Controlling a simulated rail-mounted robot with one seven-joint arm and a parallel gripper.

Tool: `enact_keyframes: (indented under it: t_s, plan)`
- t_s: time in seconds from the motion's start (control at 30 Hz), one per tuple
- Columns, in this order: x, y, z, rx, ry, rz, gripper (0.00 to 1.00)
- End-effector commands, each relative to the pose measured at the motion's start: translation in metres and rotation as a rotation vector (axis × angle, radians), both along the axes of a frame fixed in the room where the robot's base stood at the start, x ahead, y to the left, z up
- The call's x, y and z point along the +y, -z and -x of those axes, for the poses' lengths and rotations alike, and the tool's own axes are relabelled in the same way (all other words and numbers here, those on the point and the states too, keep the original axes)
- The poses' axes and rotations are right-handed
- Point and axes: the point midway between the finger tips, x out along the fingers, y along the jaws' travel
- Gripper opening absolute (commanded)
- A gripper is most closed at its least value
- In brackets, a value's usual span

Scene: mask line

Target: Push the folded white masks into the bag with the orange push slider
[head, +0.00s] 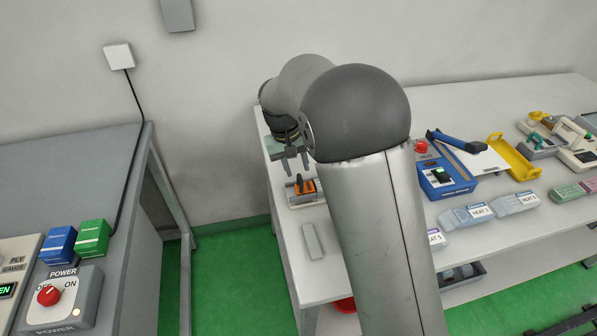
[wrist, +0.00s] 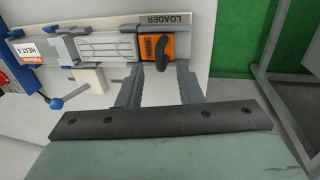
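The orange push slider (wrist: 176,47) with a dark upright handle (wrist: 161,53) sits at the right end of the loader channel in the wrist view. It also shows in the head view (head: 309,185). A pale ribbed piece (wrist: 104,46) lies in the channel left of the slider; I cannot tell whether it is the folded masks. A bag labelled HEAT 4 (wrist: 30,52) is at the channel's left end. My gripper (wrist: 160,76) is open and empty, its fingers apart on either side of the handle in the picture. In the head view my gripper (head: 291,160) hangs above the slider.
A blue lever (wrist: 72,95) sticks out below the channel. The blue heat sealer (head: 444,178), yellow tray (head: 513,157) and several labelled packs stand to the right. A grey bar (head: 313,241) lies in front of the loader. My arm hides the table's middle.

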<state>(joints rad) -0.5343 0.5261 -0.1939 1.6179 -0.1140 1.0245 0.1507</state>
Motion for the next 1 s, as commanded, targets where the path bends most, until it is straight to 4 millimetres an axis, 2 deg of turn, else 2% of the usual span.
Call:
enact_keyframes:
  t_s: [0.1,0.23,0.57,0.6,0.7,1.0]
  plan:
    - [-0.004,0.017,-0.001,0.003,0.001,0.002,0.33]
    - [-0.006,0.028,-0.001,0.001,0.001,0.001,0.33]
    - [-0.007,0.032,-0.002,0.0,0.001,0.0,0.33]
    - [-0.006,0.032,-0.002,0.0,0.001,0.0,0.27]
    - [-0.006,0.032,-0.002,0.0,0.0,0.0,0.0]
    - [-0.006,0.032,-0.001,0.0,-0.012,0.0,0.0]
